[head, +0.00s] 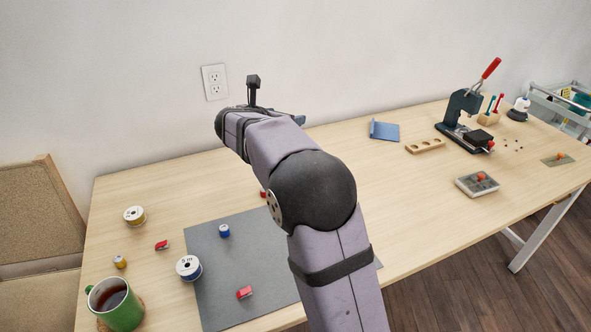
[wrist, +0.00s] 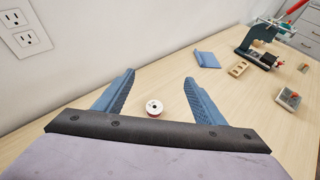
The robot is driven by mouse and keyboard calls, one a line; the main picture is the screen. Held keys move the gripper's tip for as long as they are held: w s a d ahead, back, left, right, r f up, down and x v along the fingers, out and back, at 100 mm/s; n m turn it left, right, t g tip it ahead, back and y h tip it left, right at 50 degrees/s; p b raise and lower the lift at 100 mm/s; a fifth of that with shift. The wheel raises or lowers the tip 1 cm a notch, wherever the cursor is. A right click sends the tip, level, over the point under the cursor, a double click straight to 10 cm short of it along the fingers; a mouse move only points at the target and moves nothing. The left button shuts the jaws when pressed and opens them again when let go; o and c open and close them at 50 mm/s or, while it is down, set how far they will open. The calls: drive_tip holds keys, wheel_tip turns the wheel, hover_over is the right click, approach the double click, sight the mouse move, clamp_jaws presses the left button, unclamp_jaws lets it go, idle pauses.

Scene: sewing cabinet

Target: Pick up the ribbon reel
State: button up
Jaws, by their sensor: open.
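A small reel (wrist: 154,108) with a white top and a red side rests on the table and shows between my fingers in the wrist view. My gripper (wrist: 160,75) is open, its two blue fingers apart with nothing held. In the head view my arm hides most of the gripper, and only a bit of red shows beside the arm. Two more white-topped reels stand at the left of the head view: a gold-sided reel (head: 134,215) near the back and a blue-sided reel (head: 188,268) marked "5 m" at the mat's left edge.
A grey mat (head: 215,290) carries a blue spool (head: 224,231) and a red item (head: 244,292). A green mug (head: 120,310) stands front left. A blue stand (head: 384,131), a wooden block (head: 425,146) and a press (head: 465,125) are to the right. The wall is close behind.

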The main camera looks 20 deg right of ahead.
drive_tip(key=f, duration=1.6)
drive_tip(key=shift+w, duration=0.3)
drive_tip(key=shift+s+f+p+x, duration=0.1)
drive_tip(key=shift+p+x, duration=0.3)
drive_tip(key=shift+x, duration=1.45)
drive_tip(key=shift+s+f+p+x, duration=0.15)
drive_tip(key=shift+p+x, duration=0.25)
drive_tip(key=shift+x, duration=1.4)
drive_tip(key=shift+c, duration=0.6)
drive_tip(key=c, duration=1)
